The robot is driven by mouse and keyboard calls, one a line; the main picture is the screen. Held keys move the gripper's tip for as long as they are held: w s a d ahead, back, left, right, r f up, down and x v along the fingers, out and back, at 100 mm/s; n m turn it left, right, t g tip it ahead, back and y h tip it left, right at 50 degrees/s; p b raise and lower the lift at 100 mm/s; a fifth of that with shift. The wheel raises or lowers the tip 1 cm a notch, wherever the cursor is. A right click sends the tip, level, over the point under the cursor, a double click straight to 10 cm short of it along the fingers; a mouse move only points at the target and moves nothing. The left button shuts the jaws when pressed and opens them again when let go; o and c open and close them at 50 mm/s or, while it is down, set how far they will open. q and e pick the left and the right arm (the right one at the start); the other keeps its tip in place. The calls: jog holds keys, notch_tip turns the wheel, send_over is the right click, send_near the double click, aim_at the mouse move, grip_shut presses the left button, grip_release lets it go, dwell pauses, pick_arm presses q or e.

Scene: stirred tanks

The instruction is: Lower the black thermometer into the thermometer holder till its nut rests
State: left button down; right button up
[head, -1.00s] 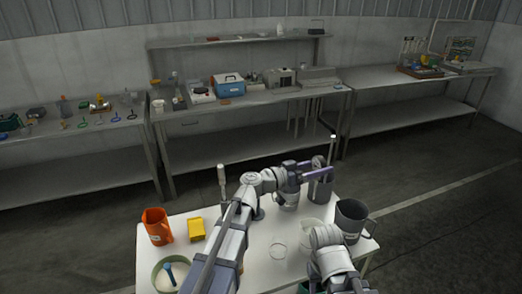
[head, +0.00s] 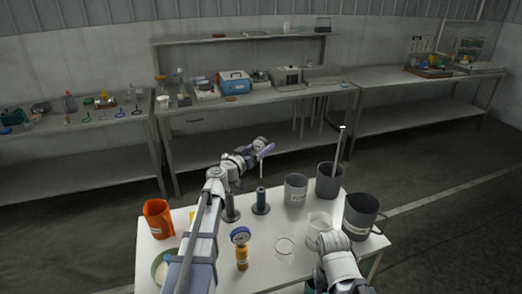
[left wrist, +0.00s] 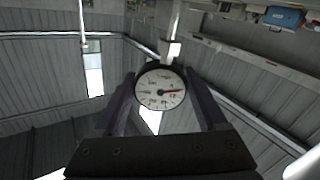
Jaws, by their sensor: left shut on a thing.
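My left gripper (head: 265,150) is shut on the black thermometer, high above the far side of the white table. In the left wrist view, the thermometer's white dial (left wrist: 160,89) with black rim sits between the jaws. Its nut (left wrist: 171,48) and stem show beyond it; in the head view a thin pale stem (head: 262,170) hangs below the gripper. Two dark upright posts on round bases, one (head: 262,203) below the gripper and one (head: 231,209) to its left, stand on the table. I cannot tell which is the thermometer holder. My right gripper is out of sight.
A blue dial on an orange body (head: 242,256) stands nearer on the table. An orange jug (head: 157,219) is at left. A grey beaker (head: 295,190), a dark beaker (head: 327,183) with a tall rod, and a dark jug (head: 360,216) stand at right.

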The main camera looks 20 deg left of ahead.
pick_arm(q)
jog(key=shift+f, duration=0.1)
dwell(0.3)
jog(key=shift+f+b, duration=7.3)
jog(key=shift+b, duration=0.1)
grip_release()
jog(key=shift+s, duration=0.1)
jog(key=v, duration=0.7)
jog(key=shift+s, duration=0.3)
jog(key=shift+a, duration=0.1)
